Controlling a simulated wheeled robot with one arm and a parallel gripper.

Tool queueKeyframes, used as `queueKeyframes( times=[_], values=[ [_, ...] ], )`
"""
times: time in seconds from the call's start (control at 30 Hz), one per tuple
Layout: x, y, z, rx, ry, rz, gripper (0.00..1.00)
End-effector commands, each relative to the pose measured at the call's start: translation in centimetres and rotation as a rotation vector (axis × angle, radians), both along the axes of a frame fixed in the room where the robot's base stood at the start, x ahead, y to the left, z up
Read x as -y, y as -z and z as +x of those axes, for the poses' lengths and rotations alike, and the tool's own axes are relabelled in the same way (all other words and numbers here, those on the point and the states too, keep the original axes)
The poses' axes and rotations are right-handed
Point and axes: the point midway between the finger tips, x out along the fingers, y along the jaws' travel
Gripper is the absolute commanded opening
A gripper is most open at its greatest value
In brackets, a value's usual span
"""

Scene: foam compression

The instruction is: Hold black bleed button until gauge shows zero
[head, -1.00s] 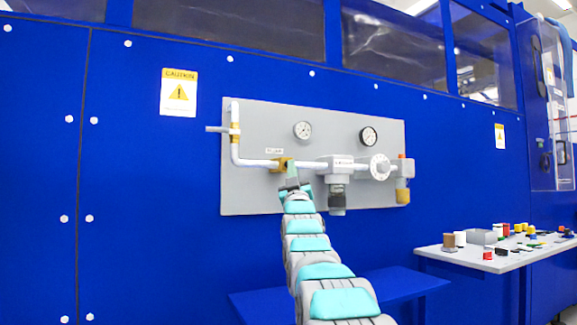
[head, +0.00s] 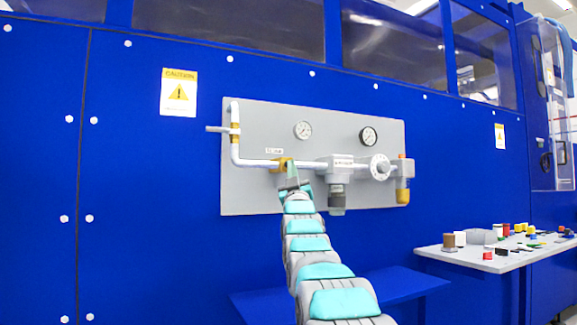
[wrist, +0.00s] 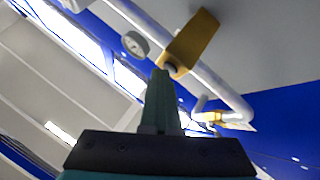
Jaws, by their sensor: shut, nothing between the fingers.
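My gripper (head: 293,176) is shut and empty, its fingertips at the brass block (head: 281,164) on the white pipe of the grey panel. In the wrist view my gripper (wrist: 160,82) has its tips at a dark round button (wrist: 171,70) on the underside of the brass block (wrist: 191,42). The tips look to be touching the button or very close; I cannot tell which, nor how far it is pushed in. Two round gauges stand above the pipe, a left gauge (head: 302,130) and a right gauge (head: 368,136). Their needles are too small to read.
The grey panel (head: 260,195) hangs on a blue machine wall. Right of my gripper are a regulator (head: 336,180), a white round fitting (head: 380,167) and a brass-coloured bowl (head: 403,190). A grey table (head: 470,258) with small parts stands at the right.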

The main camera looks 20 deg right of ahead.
Motion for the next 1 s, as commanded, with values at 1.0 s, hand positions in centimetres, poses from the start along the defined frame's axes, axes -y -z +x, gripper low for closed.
queueKeyframes(
  times=[1.0],
  values=[
    [0.0, 0.1, -1.6, -0.001, 0.0, 0.0, 0.0]
  ],
)
